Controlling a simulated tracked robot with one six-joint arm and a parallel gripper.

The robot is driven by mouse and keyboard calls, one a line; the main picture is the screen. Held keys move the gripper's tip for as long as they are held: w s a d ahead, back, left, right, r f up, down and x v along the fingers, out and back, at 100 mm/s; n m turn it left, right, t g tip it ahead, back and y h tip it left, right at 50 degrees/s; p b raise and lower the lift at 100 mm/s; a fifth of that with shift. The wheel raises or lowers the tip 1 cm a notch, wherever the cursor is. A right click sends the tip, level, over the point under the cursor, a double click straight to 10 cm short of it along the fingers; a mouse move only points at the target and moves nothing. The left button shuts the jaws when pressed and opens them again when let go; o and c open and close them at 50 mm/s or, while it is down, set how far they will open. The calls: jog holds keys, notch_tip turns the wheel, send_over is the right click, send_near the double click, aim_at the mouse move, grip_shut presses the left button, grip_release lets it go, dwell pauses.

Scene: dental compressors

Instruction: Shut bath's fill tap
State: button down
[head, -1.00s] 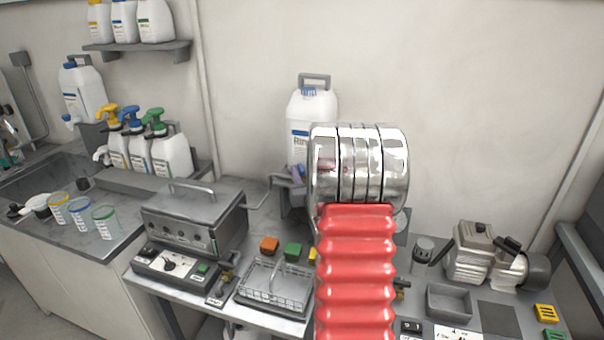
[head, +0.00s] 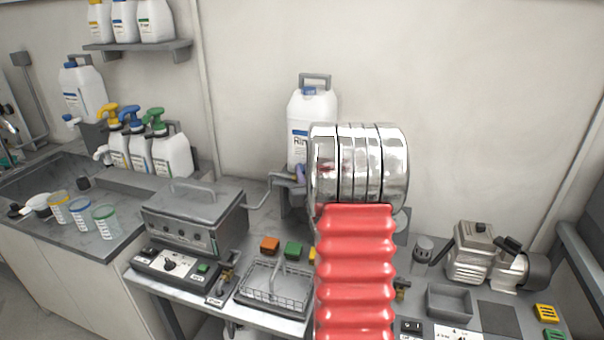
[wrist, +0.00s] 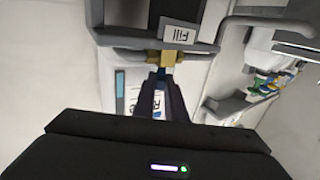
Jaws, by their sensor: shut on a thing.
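The bath (head: 195,213) is a grey lidded metal box left of centre in the head view. A bent pipe (head: 262,192) runs from its right side toward the stand under a white Rinse bottle (head: 312,118). In the wrist view, the fill tap has a brass body (wrist: 172,61) beside a tag reading Fill (wrist: 178,36). My gripper (wrist: 160,86) is shut on the tap's blue handle, of which a little shows between the dark fingers. In the head view my own arm hides most of the gripper and tap; a small blue-purple part shows beside the stand.
A wire basket (head: 275,285) stands on the bench right of the bath. Orange (head: 270,245) and green (head: 293,249) blocks lie behind it. Pump bottles (head: 150,150) and cups (head: 80,213) stand at the left. A motor unit (head: 475,255) is at the right.

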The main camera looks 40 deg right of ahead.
jog(key=shift+a+m+g+h, duration=0.1)
jog(key=shift+m+g+h, duration=0.4)
jog(key=shift+m+h, duration=0.15)
jog(key=shift+w+a+m+g+h, duration=0.1)
jog(key=shift+w+m+g+h, duration=0.05)
jog(key=shift+m+g+h, duration=0.75)
jog(key=shift+w+a+m+g+h, duration=0.1)
jog(key=shift+w+m+g+h, duration=0.05)
jog(key=shift+m+g+h, duration=1.1)
jog(key=shift+g+h, duration=0.2)
jog(key=shift+g, duration=0.25)
jog(key=shift+d+m+g+h, duration=0.1)
jog(key=shift+m+g+h, duration=0.25)
jog(key=shift+g, duration=0.25)
jog(key=c, duration=1.8)
grip_release()
jog(key=shift+a, duration=0.2)
